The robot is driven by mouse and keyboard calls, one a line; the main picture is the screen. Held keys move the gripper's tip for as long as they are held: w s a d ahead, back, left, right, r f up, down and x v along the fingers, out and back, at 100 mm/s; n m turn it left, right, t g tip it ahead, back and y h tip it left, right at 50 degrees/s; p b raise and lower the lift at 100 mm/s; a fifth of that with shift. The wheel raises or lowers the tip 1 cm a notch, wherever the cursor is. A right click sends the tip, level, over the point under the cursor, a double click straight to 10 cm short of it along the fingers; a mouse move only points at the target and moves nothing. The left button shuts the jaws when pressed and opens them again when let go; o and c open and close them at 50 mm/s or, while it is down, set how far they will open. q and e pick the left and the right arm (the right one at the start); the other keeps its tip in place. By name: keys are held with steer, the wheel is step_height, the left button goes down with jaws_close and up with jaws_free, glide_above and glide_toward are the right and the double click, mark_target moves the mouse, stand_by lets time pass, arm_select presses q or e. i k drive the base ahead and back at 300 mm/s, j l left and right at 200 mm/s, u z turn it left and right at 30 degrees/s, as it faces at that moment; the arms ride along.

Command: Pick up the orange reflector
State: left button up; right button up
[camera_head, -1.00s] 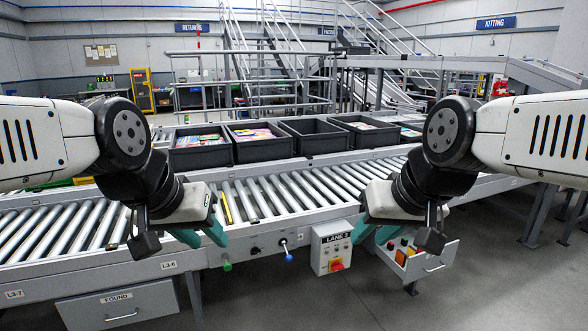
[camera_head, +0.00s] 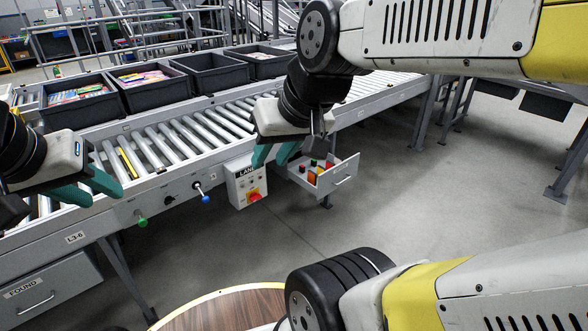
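The orange reflector (camera_head: 311,177) appears as a small orange patch among other small items inside the open drawer (camera_head: 343,177), which juts out below the conveyor beside the lane control box. It is small and partly covered by the drawer wall and its neighbours. My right gripper (camera_head: 275,153) is above and to the left of the drawer in the picture. Its teal fingers are apart with nothing between them. My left gripper (camera_head: 88,190) is farther left, over the conveyor's front edge, with its teal fingers apart and empty. Neither gripper touches the reflector.
The lane control box (camera_head: 246,184) is just left of the drawer. The roller conveyor (camera_head: 170,142) carries black bins (camera_head: 145,90) behind. A closed drawer (camera_head: 35,296) is at lower left. A round wooden surface (camera_head: 225,312) shows at the bottom. Floor to the right is mostly clear.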

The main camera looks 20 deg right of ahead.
mark_target(311, 178)
steer(key=i+l, duration=0.55)
steer(key=l, duration=0.15)
steer(key=i+l, duration=0.5)
steer(key=l, duration=0.15)
steer(key=i+l, duration=0.55)
steer(key=l, duration=0.15)
